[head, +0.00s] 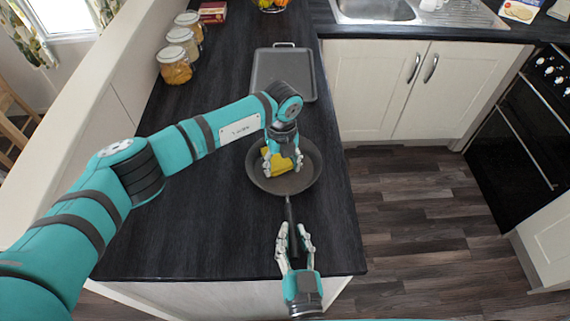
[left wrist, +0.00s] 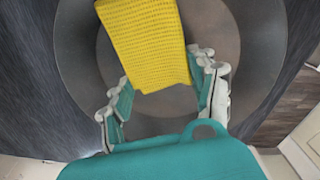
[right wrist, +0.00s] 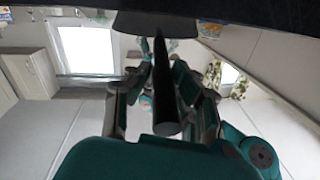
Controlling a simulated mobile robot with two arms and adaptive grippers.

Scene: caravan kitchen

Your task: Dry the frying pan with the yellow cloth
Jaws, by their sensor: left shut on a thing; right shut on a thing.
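The dark frying pan (head: 312,166) is near the right edge of the black counter, its handle (head: 290,212) pointing to the front. I cannot tell whether it touches the counter. The yellow cloth (head: 280,161) is inside the pan, against its inner base; it also shows in the left wrist view (left wrist: 145,38). My left gripper (head: 282,166) is above the pan, shut on the cloth. My right gripper (head: 294,236) is shut on the pan's handle, which runs between its fingers in the right wrist view (right wrist: 163,85). The fingers partly hide the cloth and handle.
A grey rectangular tray (head: 283,75) lies on the counter behind the pan. Several glass jars (head: 175,66) stand at the back left. A sink (head: 375,10) is at the back right. Open floor (head: 430,220) lies right of the counter. The counter left of the pan is clear.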

